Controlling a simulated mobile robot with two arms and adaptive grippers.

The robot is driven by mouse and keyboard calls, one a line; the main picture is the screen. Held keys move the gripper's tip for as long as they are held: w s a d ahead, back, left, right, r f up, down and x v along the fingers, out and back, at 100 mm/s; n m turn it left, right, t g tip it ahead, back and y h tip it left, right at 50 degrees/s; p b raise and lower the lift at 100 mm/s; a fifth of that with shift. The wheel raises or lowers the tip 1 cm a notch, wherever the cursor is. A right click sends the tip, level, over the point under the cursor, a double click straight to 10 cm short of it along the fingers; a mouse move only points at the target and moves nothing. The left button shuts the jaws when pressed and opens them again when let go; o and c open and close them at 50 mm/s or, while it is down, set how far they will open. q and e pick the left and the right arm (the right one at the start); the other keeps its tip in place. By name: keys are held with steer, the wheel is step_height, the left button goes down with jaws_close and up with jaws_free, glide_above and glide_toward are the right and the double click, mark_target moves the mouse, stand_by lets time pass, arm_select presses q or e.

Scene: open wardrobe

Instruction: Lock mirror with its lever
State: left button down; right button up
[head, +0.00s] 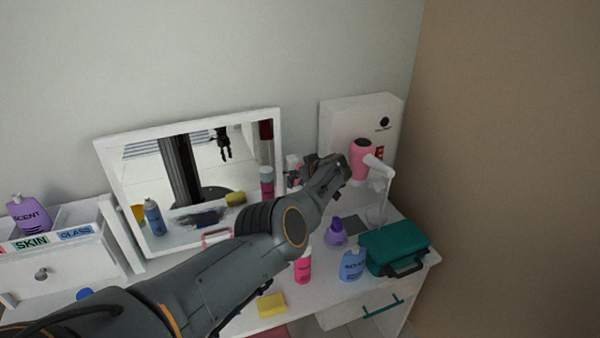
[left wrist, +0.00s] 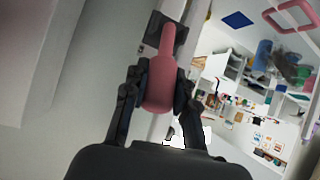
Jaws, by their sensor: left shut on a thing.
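The mirror (head: 128,186) stands on the white table in a white frame, tilted slightly back. The red-pink lever (left wrist: 163,72) shows in the left wrist view, its thin end over a dark bracket (left wrist: 181,33) at the pale edge strip of the mirror. My left gripper (left wrist: 160,95) is shut on the lever's thick end, one finger on each side. My right gripper is not directly seen; a dark gripper shows only as a reflection in the mirror.
A pink hair dryer (head: 362,158) on a white stand, a purple bottle (head: 335,234), a blue bottle (head: 352,264) and a teal case (head: 392,247) crowd the right side. A drawer box (head: 75,265) stands left.

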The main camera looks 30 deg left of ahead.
arm_select(q)
steer(key=c, duration=1.1)
jaws_free()
steer(key=shift+w+a, duration=0.1)
steer(key=shift+o, duration=0.2)
steer(key=shift+d+r, duration=0.4)
steer(key=shift+d, duration=0.25)
steer(key=shift+s+d+r, duration=0.2)
steer(key=shift+s+d, duration=0.1)
steer(key=shift+s, duration=0.25)
steer(key=v, duration=0.5)
arm_select(e)
steer(key=shift+d, duration=0.3)
arm_select(q)
steer(key=shift+a, duration=0.1)
